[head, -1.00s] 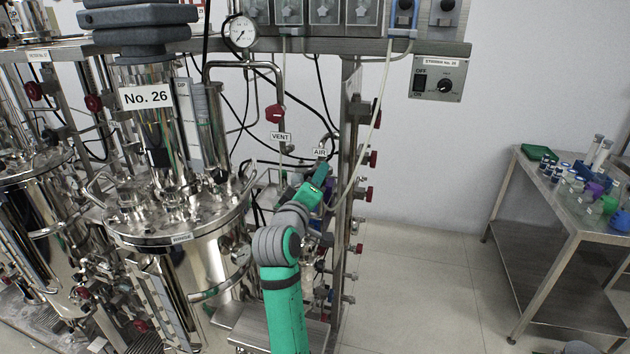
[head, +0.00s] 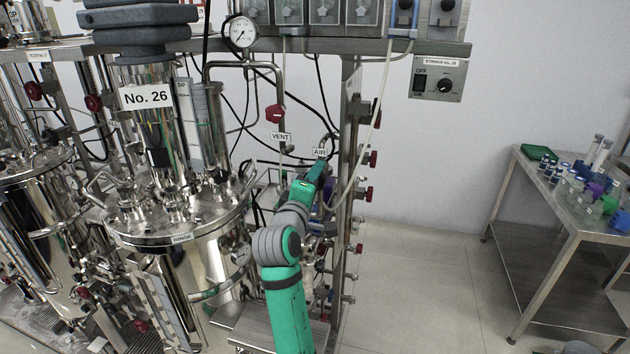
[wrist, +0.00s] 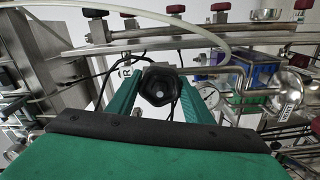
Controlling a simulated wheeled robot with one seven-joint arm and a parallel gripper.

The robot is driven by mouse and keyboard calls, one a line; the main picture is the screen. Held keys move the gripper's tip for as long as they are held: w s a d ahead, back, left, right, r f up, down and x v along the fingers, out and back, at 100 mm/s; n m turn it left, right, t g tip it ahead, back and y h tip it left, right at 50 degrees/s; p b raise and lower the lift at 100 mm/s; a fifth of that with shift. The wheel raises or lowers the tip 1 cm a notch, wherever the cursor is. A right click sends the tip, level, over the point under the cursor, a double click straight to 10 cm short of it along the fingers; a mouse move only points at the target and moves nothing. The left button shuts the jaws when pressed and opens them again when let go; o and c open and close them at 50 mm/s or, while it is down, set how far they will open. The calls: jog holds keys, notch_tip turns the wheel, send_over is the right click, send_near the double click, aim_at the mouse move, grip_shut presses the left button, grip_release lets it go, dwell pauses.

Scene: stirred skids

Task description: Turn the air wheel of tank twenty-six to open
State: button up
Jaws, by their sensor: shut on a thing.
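Tank twenty-six (head: 185,240) is the steel vessel at left of centre in the head view, under a "No. 26" plate (head: 147,97). The AIR label (head: 320,152) is on the pipework to its right, just above my gripper (head: 322,168). In the wrist view, a dark, knobbed air wheel (wrist: 160,88) sits between the two green fingers of my gripper (wrist: 158,95). The fingers are shut on it from both sides. Part of the AIR label (wrist: 125,72) shows beside the left finger. In the head view my arm hides the wheel.
A red VENT wheel (head: 275,114) is up and left of my gripper, with the VENT label (head: 281,136) below. Hoses and a steel post (head: 348,190) with several red valves stand close right. The floor (head: 425,260) is clear before a side table (head: 560,200).

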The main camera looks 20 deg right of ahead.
jog(key=shift+d+f, duration=0.1)
jog(key=shift+f, duration=0.05)
jog(key=o, duration=1)
jog(key=v, duration=1.1)
jog(key=shift+w, duration=0.1)
